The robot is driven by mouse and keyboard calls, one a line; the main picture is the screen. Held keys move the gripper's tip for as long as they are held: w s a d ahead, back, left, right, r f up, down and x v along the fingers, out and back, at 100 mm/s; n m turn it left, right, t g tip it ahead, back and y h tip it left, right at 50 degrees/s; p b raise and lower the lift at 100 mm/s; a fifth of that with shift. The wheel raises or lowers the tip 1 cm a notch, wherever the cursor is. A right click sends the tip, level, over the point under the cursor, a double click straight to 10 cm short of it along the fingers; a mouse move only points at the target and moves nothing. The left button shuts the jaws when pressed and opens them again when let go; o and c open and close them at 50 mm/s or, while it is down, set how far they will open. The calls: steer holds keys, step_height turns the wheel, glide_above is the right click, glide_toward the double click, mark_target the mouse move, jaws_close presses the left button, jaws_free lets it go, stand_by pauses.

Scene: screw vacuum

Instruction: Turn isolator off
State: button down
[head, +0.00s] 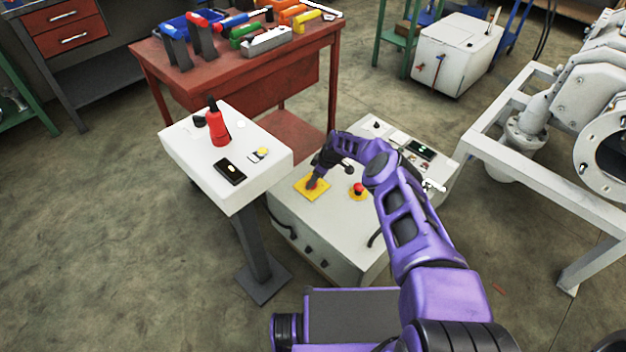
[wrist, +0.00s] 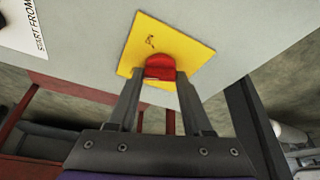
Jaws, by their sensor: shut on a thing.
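The isolator is a red knob (wrist: 160,68) on a square yellow plate (head: 312,188) set in the top of a low white cabinet (head: 342,222). The plate also shows in the wrist view (wrist: 193,52). My gripper (wrist: 158,80) is shut on the red knob, with one dark finger on each side of it. In the head view my gripper (head: 314,179) reaches down onto the plate and hides most of the knob. The knob's exact turn angle cannot be told.
A red mushroom button (head: 358,188) on a yellow base sits just right of the plate. A red workbench (head: 240,72) with tools is behind, and a white metal frame (head: 500,130) is at right.

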steer(key=shift+d+f+n, duration=0.25)
steer(key=shift+n, duration=0.25)
steer(key=shift+r+n+g, duration=0.15)
steer(key=shift+n+g, duration=0.15)
steer(key=shift+n, duration=0.1)
steer(key=shift+c, duration=1.6)
jaws_free()
steer(key=shift+a+r, duration=0.1)
steer(key=shift+r+p, duration=0.45)
steer(key=shift+p, duration=0.05)
steer(key=p+v, duration=1)
steer(key=v, duration=0.6)
steer(key=shift+d, duration=0.45)
steer(key=shift+s+r, duration=0.1)
